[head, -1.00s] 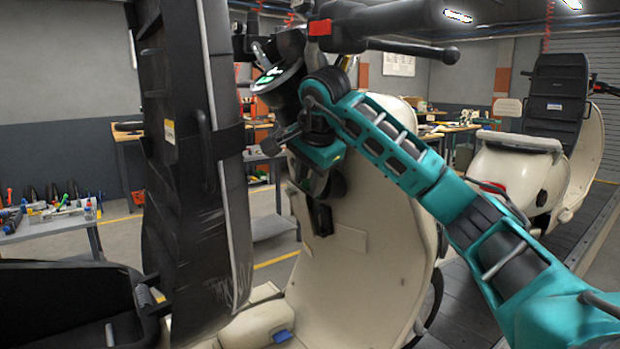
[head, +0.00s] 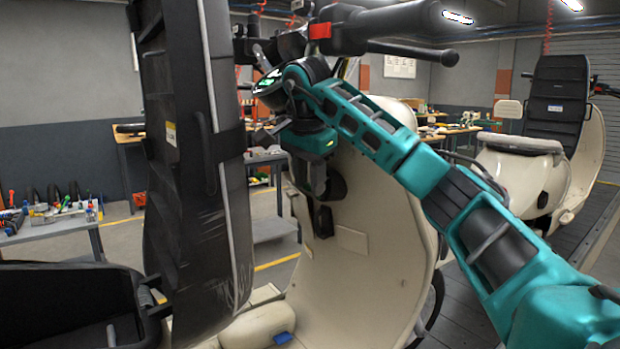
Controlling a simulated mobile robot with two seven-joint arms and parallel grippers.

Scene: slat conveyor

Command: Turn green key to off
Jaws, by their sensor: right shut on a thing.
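The cream scooter (head: 372,235) stands in front of me, its inner leg shield facing me. My right gripper (head: 319,190), on the teal arm, points down at the upper part of this shield below the handlebar. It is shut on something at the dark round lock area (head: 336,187). The green key itself is hidden by the gripper, so I cannot see its angle. A dashboard with a lit green display (head: 268,84) sits left of my wrist. My left gripper is not in view.
The scooter's raised black seat (head: 190,180) stands close on the left, over an open black compartment (head: 65,300). The handlebar (head: 400,25) passes above my right wrist. Another cream scooter (head: 520,180) stands behind on the conveyor (head: 470,295).

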